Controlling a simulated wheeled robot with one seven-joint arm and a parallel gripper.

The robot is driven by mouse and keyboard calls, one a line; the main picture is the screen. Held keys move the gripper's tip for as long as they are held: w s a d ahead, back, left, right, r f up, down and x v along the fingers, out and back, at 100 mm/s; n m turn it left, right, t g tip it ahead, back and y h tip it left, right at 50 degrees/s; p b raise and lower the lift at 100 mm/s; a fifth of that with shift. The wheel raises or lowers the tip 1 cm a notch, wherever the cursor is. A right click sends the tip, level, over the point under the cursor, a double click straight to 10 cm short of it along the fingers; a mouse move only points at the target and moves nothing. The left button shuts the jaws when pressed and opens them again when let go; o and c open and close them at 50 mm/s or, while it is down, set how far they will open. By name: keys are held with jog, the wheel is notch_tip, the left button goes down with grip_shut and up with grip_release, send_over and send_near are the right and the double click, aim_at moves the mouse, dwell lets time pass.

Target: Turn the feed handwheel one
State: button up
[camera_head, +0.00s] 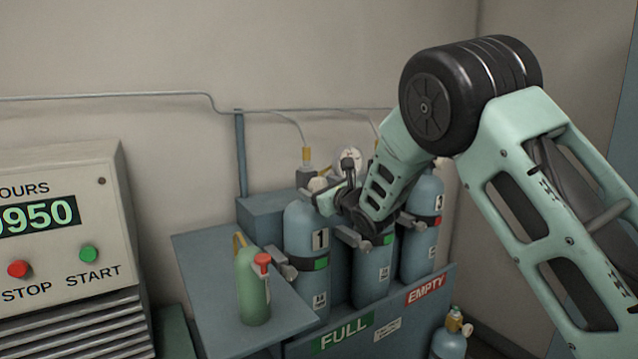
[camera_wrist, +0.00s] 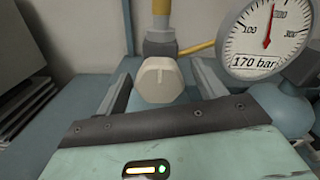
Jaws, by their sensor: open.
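The feed handwheel, a cream faceted knob (camera_wrist: 158,80), sits on the valve under a brass fitting in the wrist view. In the head view a cream knob (camera_head: 318,184) shows above the blue cylinder marked 1 (camera_head: 303,228). My gripper (camera_wrist: 160,84) is open, with one finger on each side of the knob. A gap shows on both sides; I cannot tell how deep the knob lies between the fingers. In the head view my gripper (camera_head: 333,200) is at the top of cylinder 1, with its fingertips partly hidden.
A gauge (camera_wrist: 267,38) reading 170 bar stands close to the right finger. Cylinders 2 (camera_head: 371,275) and 3 (camera_head: 421,232) stand to the right in the rack. A green bottle (camera_head: 253,290) is on the shelf (camera_head: 205,265). A control box (camera_head: 70,180) reading 950 is left.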

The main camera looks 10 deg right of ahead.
jog(key=shift+w, duration=0.2)
jog(key=c, duration=1)
jog(key=shift+o, duration=0.2)
jog(key=shift+f+m+b, duration=0.15)
jog(key=shift+m+b, duration=0.15)
jog(key=shift+b, duration=0.45)
